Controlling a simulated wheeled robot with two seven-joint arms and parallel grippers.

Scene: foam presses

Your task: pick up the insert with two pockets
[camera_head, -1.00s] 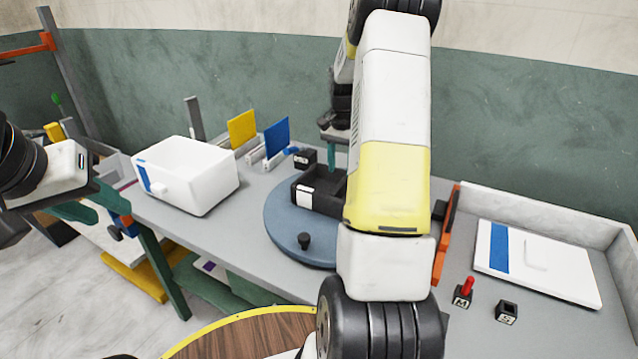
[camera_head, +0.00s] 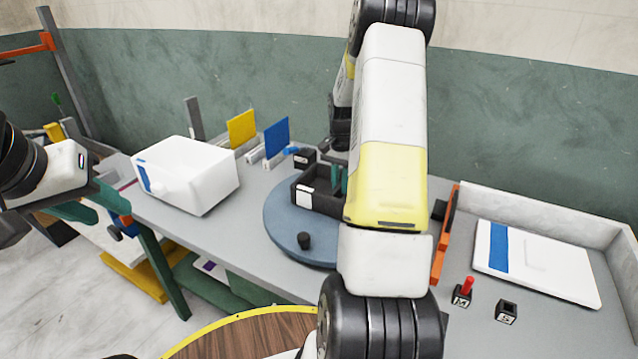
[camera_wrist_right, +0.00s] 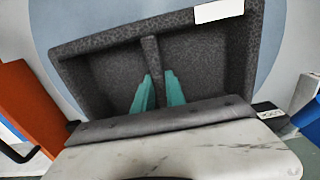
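The dark grey foam insert with two pockets (camera_head: 314,198) lies on a blue round turntable (camera_head: 283,225); its right part is hidden behind my right arm. In the right wrist view the insert (camera_wrist_right: 98,44) shows two pockets with a divider (camera_wrist_right: 151,58) between them. My right gripper (camera_wrist_right: 159,82) has its teal fingers down at the insert, one on each side of the divider, with a narrow gap left between the tips. I see no clear contact with the divider. My left gripper (camera_head: 92,207) is open and empty at the far left, away from the insert.
A white bin (camera_head: 190,180) stands left of the turntable. A black knob (camera_head: 304,240) sits on the turntable's front. Yellow (camera_head: 242,128) and blue (camera_head: 277,137) panels stand behind. On the right are an orange bar (camera_head: 443,240), small black blocks (camera_head: 506,312) and a white lid (camera_head: 540,262).

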